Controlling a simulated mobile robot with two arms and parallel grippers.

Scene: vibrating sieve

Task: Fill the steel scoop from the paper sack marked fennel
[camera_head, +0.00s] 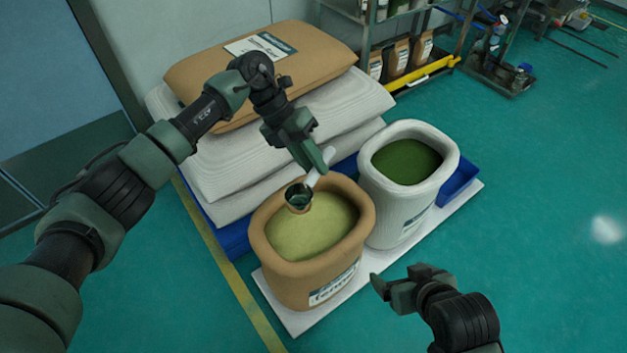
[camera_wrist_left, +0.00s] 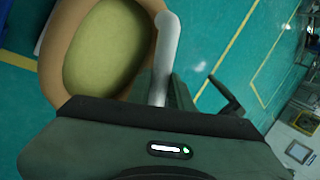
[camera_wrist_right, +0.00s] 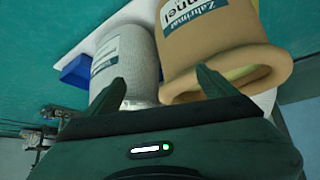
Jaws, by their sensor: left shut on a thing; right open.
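The paper sack marked fennel (camera_head: 308,290) is brown, open at the top and filled with pale yellow-green contents (camera_head: 305,232). Its label reads "Fennel" in the right wrist view (camera_wrist_right: 215,45). The steel scoop (camera_head: 299,197) has a dark-looking bowl and a light handle (camera_head: 322,165). My left gripper (camera_head: 318,172) is shut on the scoop's handle. The bowl is over the sack's opening, near its far rim; I cannot tell whether it touches the contents. In the left wrist view the handle (camera_wrist_left: 166,60) shows but the bowl is hidden. My right gripper (camera_head: 385,290) is open and empty, right of the sack.
A white woven sack (camera_head: 392,208) with dark green contents stands right of the fennel sack, on the same white board (camera_head: 290,318). Stacked full sacks (camera_head: 200,190) on a blue pallet stand behind. A shelf (camera_head: 435,72) is at the back. The floor at right is clear.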

